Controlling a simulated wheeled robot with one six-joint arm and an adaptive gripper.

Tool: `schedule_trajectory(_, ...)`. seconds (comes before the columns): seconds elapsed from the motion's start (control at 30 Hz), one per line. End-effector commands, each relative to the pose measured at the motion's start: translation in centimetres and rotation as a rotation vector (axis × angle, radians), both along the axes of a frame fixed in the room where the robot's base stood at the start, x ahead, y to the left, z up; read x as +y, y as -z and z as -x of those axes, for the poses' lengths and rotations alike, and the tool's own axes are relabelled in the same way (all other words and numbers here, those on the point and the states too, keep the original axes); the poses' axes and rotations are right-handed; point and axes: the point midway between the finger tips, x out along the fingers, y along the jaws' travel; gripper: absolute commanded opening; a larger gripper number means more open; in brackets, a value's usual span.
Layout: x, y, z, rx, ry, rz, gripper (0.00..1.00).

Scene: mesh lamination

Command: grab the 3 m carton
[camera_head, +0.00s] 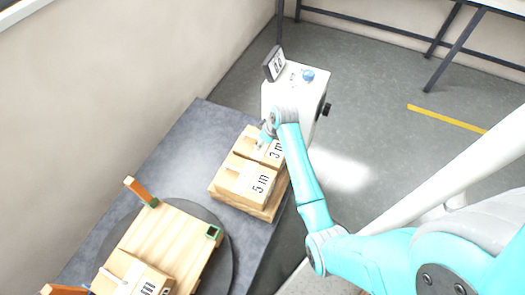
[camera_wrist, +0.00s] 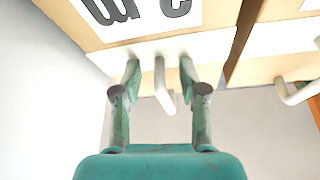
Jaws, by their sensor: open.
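The 3 m carton (camera_head: 249,140) is a light-brown box with a white label, on a wooden tray (camera_head: 222,198) behind the 5 m carton (camera_head: 258,183). My gripper (camera_head: 267,136) is at the 3 m carton and hides part of it. In the wrist view my gripper (camera_wrist: 158,70) is open, its two teal-and-grey fingers spread. A white tab (camera_wrist: 164,92) of the carton stands between the fingers, with a gap on both sides. The carton's large black label print (camera_wrist: 135,12) shows upside down beyond the fingertips.
A white machine (camera_head: 290,92) with a small display stands just behind the cartons. A wooden board (camera_head: 175,235) with green-and-orange corner pieces lies on a dark round plate at the front left, holding another labelled carton (camera_head: 130,272). The grey table (camera_head: 195,130) is bare beside the tray.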

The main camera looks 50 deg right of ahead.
Motion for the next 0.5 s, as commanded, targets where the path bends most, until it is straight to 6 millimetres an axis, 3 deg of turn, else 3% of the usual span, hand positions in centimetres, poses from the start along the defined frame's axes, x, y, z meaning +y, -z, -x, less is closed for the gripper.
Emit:
schedule_trajectory(0.1, 0.00, -0.02, 0.00, 0.000, 0.000, 0.000, 0.42)
schedule_trajectory(0.3, 0.00, -0.04, 0.01, 0.000, 0.000, 0.000, 0.00)
schedule_trajectory(0.5, 0.02, -0.02, 0.01, 0.000, 0.000, 0.000, 0.00)
